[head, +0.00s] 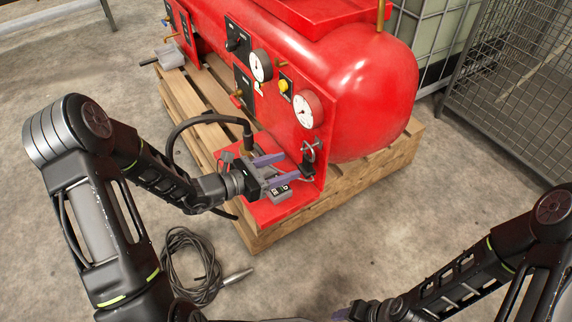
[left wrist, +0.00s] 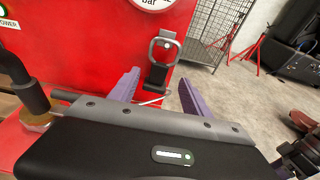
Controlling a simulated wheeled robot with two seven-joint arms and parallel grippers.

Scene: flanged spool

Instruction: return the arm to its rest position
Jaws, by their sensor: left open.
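My left arm (head: 160,178) reaches in from the left over the red base plate of the machine. My left gripper (head: 290,168) has two purple fingers, apart and with nothing seen between them. In the left wrist view the open left gripper (left wrist: 160,80) points at the red panel. A dark clasp with a metal ring (left wrist: 160,62) hangs on that panel just beyond the fingertips; it also shows in the head view (head: 309,153). My right arm (head: 465,280) is at the lower right. Its gripper end is at the bottom edge, too cut off to read.
A red tank machine (head: 360,70) with gauges stands on a wooden pallet (head: 388,170). A black hose (head: 190,122) curves close to my left wrist. A coiled cable (head: 190,265) lies on the floor. A wire mesh cage (head: 520,70) stands at right.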

